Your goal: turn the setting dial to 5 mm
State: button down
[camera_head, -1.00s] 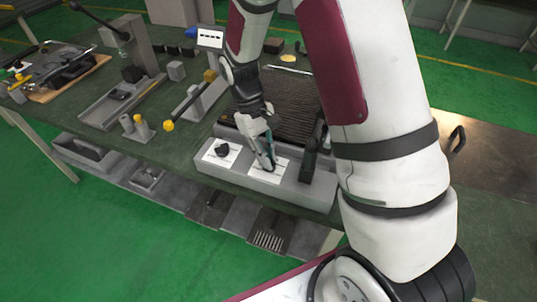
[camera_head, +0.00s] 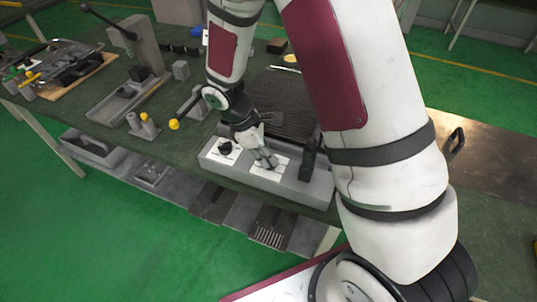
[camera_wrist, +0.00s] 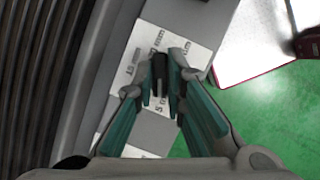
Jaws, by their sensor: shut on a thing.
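The setting dial (camera_wrist: 160,72) is a small dark knob with a raised bar. It sits on a white plate (camera_wrist: 132,60) printed with mm markings, including "15 mm" and, below the dial, what looks like "5 mm". My gripper (camera_wrist: 166,88) has its teal-padded fingers shut on the dial's bar, one on each side. In the head view my gripper (camera_head: 268,162) points down at the right-hand white plate (camera_head: 264,175) on the grey device (camera_head: 290,186), and hides the dial. Which marking the dial points to I cannot tell.
Another black knob (camera_head: 225,147) stands on a white plate just left of my gripper. A dark upright part (camera_head: 308,160) stands close on its right. A ribbed dark surface (camera_head: 285,108) lies behind. Yellow-tipped levers (camera_head: 174,124) stand further left on the bench.

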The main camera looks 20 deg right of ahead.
jog(key=shift+n+t, duration=0.3)
jog(key=shift+n, duration=0.3)
jog(key=c, duration=1.6)
grip_release()
jog(key=shift+c, duration=0.2)
jog(key=v, duration=1.2)
jog(key=shift+a, duration=0.15)
jog(key=shift+r, duration=0.1)
